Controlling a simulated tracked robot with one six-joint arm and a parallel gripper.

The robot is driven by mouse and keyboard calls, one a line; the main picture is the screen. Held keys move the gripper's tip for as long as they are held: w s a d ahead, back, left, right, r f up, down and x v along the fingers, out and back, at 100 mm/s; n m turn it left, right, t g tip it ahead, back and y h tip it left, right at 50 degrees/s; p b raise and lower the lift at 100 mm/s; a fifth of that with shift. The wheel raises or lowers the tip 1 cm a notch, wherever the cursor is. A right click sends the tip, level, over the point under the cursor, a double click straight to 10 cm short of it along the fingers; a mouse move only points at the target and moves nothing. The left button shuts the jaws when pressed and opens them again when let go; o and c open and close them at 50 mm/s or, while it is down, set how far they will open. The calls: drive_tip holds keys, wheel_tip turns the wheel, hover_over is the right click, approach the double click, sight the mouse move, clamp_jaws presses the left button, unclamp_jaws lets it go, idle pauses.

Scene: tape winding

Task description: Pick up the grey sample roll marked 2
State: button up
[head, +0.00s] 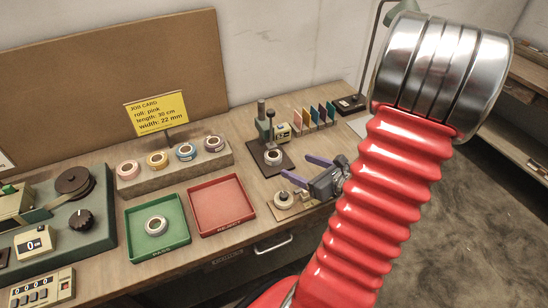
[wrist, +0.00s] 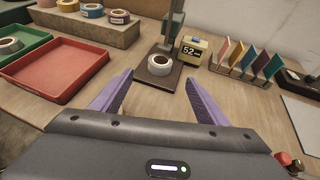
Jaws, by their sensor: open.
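No number 2 is readable on any roll, so I cannot tell which is the marked one. A pale grey-white roll (head: 273,157) lies on the dark base of a gauge stand, and it also shows in the wrist view (wrist: 160,65). Another grey-white roll (head: 156,225) lies in the green PASS tray (head: 134,247). A third pale roll (head: 284,200) sits on a tan board at the table's front. My gripper (head: 296,166) is open and empty, its purple fingers pointing toward the gauge stand; in the wrist view the roll there appears beyond and between the fingertips.
A red tray (head: 216,204) stands left of my gripper. Pink, yellow, blue and purple rolls line a stand (head: 172,178) at the back. A display reading 52 (wrist: 193,50) and a rack of coloured cards (wrist: 245,64) stand right of the gauge.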

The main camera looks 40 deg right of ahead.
approach(269, 154)
drive_tip(key=shift+w+f, duration=0.1)
drive_tip(key=shift+w, duration=0.2)
idle(0.4)
drive_tip(key=shift+x, duration=2.6)
drive_tip(key=shift+s+d+f, duration=0.1)
drive_tip(key=shift+c, duration=0.5)
drive_tip(key=c, duration=1.1)
